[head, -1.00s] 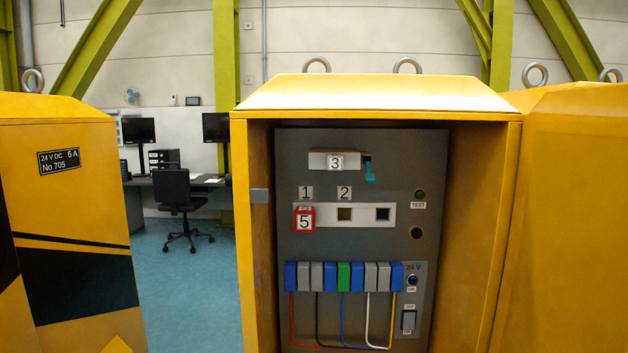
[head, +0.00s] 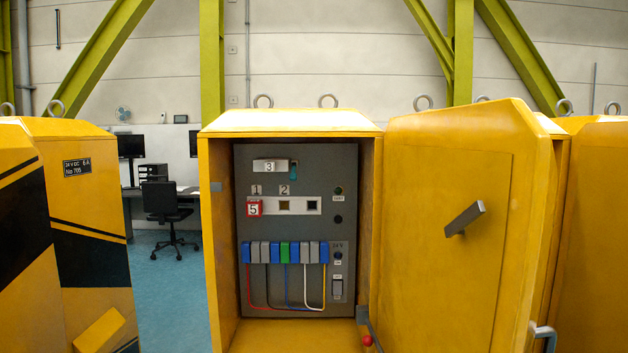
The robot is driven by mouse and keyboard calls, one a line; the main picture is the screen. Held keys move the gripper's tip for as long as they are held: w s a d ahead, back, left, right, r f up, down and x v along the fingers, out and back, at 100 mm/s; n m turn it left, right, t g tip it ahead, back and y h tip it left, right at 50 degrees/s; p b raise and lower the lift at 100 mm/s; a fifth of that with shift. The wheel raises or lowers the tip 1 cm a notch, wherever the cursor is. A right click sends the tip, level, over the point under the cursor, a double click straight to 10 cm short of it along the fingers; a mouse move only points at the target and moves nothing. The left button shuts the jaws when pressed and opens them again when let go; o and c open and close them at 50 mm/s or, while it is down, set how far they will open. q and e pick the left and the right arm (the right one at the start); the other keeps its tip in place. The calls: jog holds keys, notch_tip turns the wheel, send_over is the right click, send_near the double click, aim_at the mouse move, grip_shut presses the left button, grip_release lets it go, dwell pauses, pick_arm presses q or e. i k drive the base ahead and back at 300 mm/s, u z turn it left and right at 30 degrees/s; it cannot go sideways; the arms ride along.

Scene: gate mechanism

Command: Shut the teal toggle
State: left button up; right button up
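The teal toggle (head: 294,169) is a small lever at the right end of the light block marked 3 (head: 269,167), high on the grey panel (head: 345,215). The panel is inside an open yellow cabinet (head: 290,120). The toggle is small here, and I cannot tell its exact position. Neither of my grippers shows in the head view.
The cabinet's yellow door (head: 455,170), with a grey handle (head: 465,218), stands open to the right. A red block marked 5 (head: 254,208) sits below label 1. Another yellow cabinet (head: 90,200) stands left. Blue floor (head: 175,290) between the cabinets is clear.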

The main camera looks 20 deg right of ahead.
aim_at(293, 175)
jog(key=z, duration=0.8)
jog(key=i, duration=0.3)
